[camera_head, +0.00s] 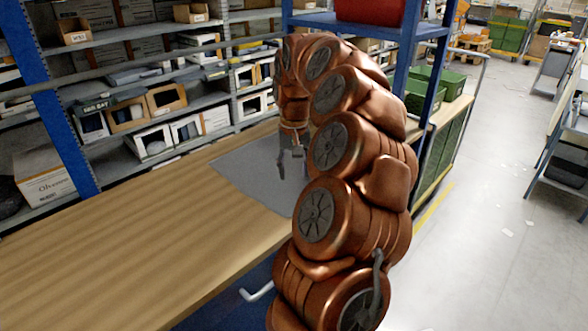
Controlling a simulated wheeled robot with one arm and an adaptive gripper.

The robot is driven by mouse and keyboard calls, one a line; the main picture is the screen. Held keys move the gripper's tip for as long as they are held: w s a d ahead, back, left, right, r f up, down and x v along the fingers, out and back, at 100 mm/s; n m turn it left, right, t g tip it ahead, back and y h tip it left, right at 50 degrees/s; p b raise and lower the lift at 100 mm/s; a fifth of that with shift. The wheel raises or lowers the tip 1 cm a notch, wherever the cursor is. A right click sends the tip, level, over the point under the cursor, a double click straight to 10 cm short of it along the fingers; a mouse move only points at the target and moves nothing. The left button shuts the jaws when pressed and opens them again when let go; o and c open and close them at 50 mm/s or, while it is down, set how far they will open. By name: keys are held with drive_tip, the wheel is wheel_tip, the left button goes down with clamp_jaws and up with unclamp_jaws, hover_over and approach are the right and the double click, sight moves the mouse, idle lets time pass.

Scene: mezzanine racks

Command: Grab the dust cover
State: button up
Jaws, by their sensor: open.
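I cannot pick out a dust cover with certainty. A flat grey sheet or mat (238,172) lies on the wooden worktop, partly hidden behind my copper-coloured arm. I cannot tell whether it is the cover or only a mat. My gripper (290,163) points down above the grey sheet, its dark fingers apart. Nothing shows between the fingers. The part of the sheet to the right of the gripper is hidden by my arm.
The wooden worktop (120,240) is bare on the left. Behind it stand shelves with cardboard boxes and bins (165,98). A blue upright (55,110) rises at the left. A blue rack holds a red bin (370,10). Green crates (440,82) stand right of my arm. Open floor (480,230) lies right.

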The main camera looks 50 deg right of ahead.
drive_tip(key=o, duration=0.6)
drive_tip(key=shift+c, duration=0.2)
